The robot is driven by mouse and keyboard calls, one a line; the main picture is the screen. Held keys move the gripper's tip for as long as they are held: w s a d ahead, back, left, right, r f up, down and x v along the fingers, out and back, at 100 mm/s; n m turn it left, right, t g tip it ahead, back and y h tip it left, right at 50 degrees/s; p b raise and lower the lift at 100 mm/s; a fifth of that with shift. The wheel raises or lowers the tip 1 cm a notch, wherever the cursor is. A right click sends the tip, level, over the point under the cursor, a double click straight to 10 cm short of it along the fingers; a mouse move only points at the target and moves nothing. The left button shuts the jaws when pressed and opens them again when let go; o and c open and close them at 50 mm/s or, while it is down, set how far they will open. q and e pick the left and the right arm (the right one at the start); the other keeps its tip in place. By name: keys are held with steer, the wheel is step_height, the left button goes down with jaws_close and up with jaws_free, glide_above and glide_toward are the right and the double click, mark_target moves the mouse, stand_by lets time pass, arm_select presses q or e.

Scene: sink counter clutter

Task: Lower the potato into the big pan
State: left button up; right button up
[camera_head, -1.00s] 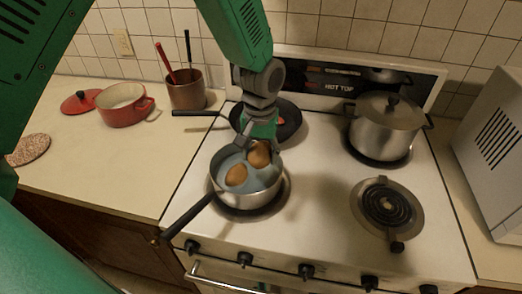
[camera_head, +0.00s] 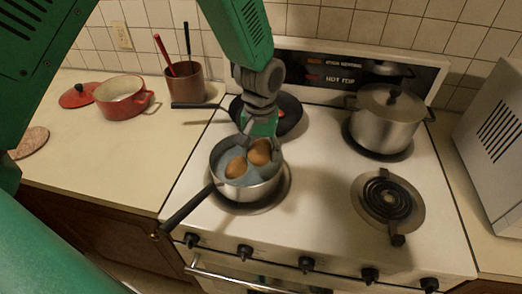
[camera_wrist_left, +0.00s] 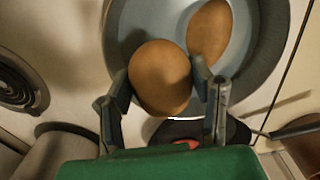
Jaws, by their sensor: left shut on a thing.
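The big pan (camera_head: 262,190) is a steel saucepan with a long black handle and bluish liquid inside, on the front left burner. My left gripper (camera_head: 262,146) is shut on a brown potato (camera_head: 259,154), its fingers on either side. The held potato is over or within the pan's opening, near its back right side; whether it touches the liquid I cannot tell. A second potato (camera_head: 236,167) lies in the pan beside it. In the left wrist view the held potato (camera_wrist_left: 160,80) sits between the fingers, with the other potato (camera_wrist_left: 209,32) close by. My right gripper is not in view.
A black frying pan (camera_head: 288,122) with a red thing in it is just behind the pan. A lidded steel pot (camera_head: 385,125) stands at the back right, with a bare burner (camera_head: 386,198) in front. A red pot (camera_head: 122,98) and a brown utensil holder (camera_head: 185,85) are on the left counter.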

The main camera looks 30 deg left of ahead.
mark_target(260, 176)
arm_select(q)
steer(key=shift+f+b, duration=1.15)
steer(key=shift+f, duration=1.2)
stand_by(0.8)
steer(key=o, duration=1.4)
steer(key=shift+c, duration=0.2)
